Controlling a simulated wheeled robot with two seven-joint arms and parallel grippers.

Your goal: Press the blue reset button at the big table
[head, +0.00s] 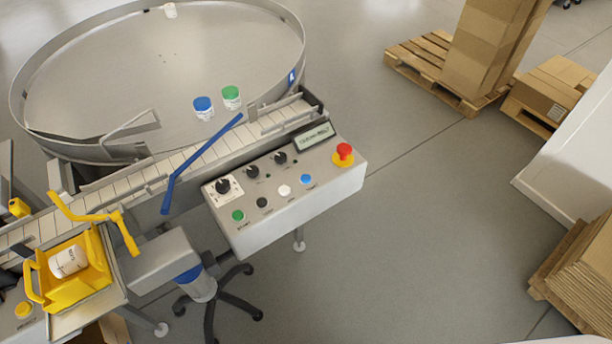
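The blue button (306,179) sits on the sloped top of a grey control box (312,207), to the right of a white button (284,190). Nothing covers or touches it. The box stands at the near side of a conveyor, beside the big round metal table (190,50) with a raised rim. A red emergency knob (344,152) on a yellow base is to the right of the blue button. A small display (314,136) is above it; its text is too small to read surely. Neither of my grippers is in view.
A conveyor (150,180) with a blue guide bar (200,163) runs behind the box. A yellow holder (75,285) with a white bottle is at lower left. A wheeled stool base (225,283) is below. Loaded pallets (440,70) stand at right. The floor right of the box is clear.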

